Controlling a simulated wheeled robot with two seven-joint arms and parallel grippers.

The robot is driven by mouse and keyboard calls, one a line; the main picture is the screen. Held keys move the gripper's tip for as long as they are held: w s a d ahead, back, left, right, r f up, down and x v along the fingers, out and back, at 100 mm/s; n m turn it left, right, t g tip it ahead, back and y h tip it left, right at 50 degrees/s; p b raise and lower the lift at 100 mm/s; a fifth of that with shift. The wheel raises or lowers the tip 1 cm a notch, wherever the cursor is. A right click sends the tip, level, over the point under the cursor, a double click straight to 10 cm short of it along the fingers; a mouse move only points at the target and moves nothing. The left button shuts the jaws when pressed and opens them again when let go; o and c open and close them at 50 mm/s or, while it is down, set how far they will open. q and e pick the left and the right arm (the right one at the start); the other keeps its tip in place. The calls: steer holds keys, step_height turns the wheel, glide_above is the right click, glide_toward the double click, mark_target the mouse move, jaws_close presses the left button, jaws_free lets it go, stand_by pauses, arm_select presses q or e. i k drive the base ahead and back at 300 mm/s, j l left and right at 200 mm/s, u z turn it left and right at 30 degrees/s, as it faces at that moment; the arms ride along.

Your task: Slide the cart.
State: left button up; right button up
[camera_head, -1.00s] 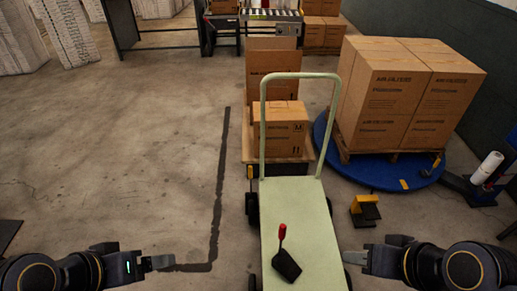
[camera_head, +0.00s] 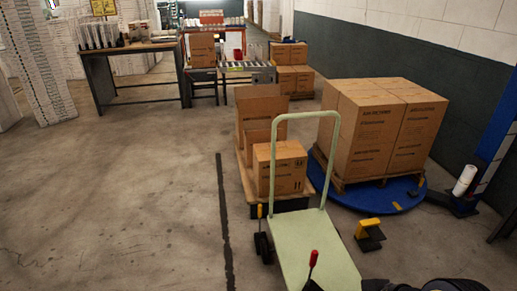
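A pale green platform cart (camera_head: 317,243) with an upright tubular handle (camera_head: 307,115) stands at the bottom centre. Its near end is cut off by the frame. Part of my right arm, with what looks like the gripper end (camera_head: 374,285), shows at the bottom right beside the deck. Its fingers are not clear, and I cannot tell if it touches the cart. My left gripper is out of view.
Cardboard boxes (camera_head: 280,168) stand on a low wooden platform just beyond the handle. Large boxes on a pallet (camera_head: 386,125) fill a blue round base (camera_head: 349,199) at right, with a yellow-black block (camera_head: 368,232) near it. A table (camera_head: 130,47) and conveyor (camera_head: 245,70) stand behind. Left floor is open.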

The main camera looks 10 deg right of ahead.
mark_target(295, 234)
steer(key=i+j, duration=0.2)
steer(key=j, duration=0.2)
steer(key=i+j, duration=0.25)
steer(key=j, duration=0.15)
steer(key=i+j, duration=0.2)
steer(key=j, duration=0.25)
steer(key=i+z, duration=0.15)
steer(key=i, duration=1.35)
steer(key=i+l, duration=0.55)
steer(key=l, duration=0.15)
